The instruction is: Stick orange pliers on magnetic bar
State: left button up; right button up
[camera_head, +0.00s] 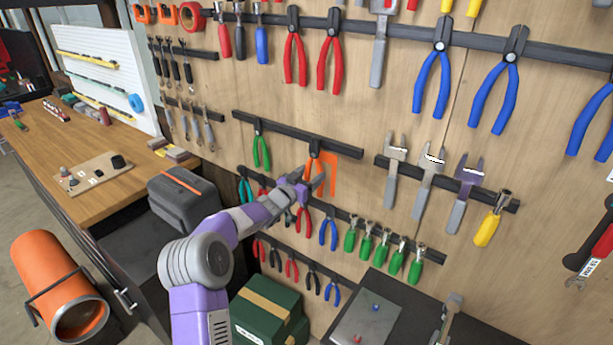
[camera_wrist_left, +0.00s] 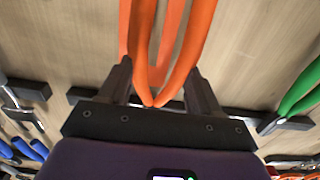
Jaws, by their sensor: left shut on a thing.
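The orange pliers (camera_head: 314,167) are in my left gripper (camera_head: 308,186), in front of the pegboard-like wooden wall. In the left wrist view the orange handles (camera_wrist_left: 172,50) run up between the two fingers (camera_wrist_left: 160,92), which are closed on them. The pliers' head is hardly visible. The dark magnetic bar (camera_head: 295,135) is fixed to the wall, with green pliers (camera_head: 261,150) hanging at its left part. The orange pliers overlap its right part in the head view; I cannot tell whether they touch it. My right gripper is not in view.
A bar with adjustable wrenches (camera_head: 426,180) is to the right. Below is a bar with red and blue pliers and green-handled tools (camera_head: 383,250). Red pliers (camera_head: 294,60) hang above.

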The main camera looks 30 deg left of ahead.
pick_arm(q)
jog(key=shift+w+r+p, duration=0.15)
jog(key=shift+w+p, duration=0.3)
jog(key=shift+w, duration=0.25)
dwell(0.7)
jog(key=shift+d, duration=0.1)
jog(key=o, duration=1.3)
jog(key=shift+f, duration=0.2)
